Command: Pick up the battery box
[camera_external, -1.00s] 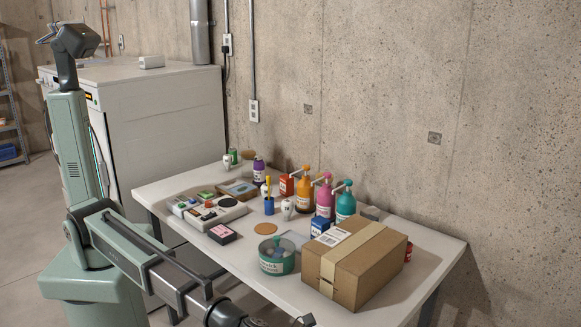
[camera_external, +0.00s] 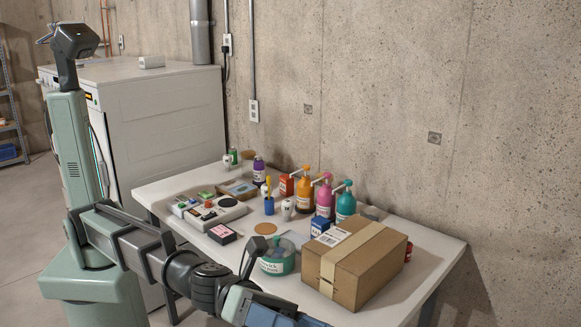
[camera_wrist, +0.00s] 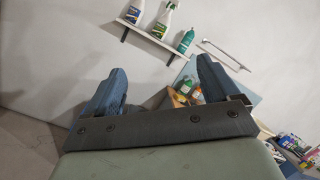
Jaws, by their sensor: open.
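I cannot tell for certain which item is the battery box. A small dark box with a pink label (camera_external: 222,234) lies near the table's front edge, and a small blue box (camera_external: 320,227) stands by the large carton. My gripper (camera_external: 285,318) has blue fingers and is at the bottom edge of the external view, in front of the table and partly cut off. In the wrist view my gripper (camera_wrist: 160,85) is open, its two blue fingers wide apart with nothing held between them.
The white table (camera_external: 420,298) carries a taped cardboard carton (camera_external: 365,262), a round green tin (camera_external: 277,262), pump bottles (camera_external: 303,192) and a grey tray (camera_external: 222,215). Concrete wall stands behind. The wrist view shows a wall shelf (camera_wrist: 150,38) with bottles.

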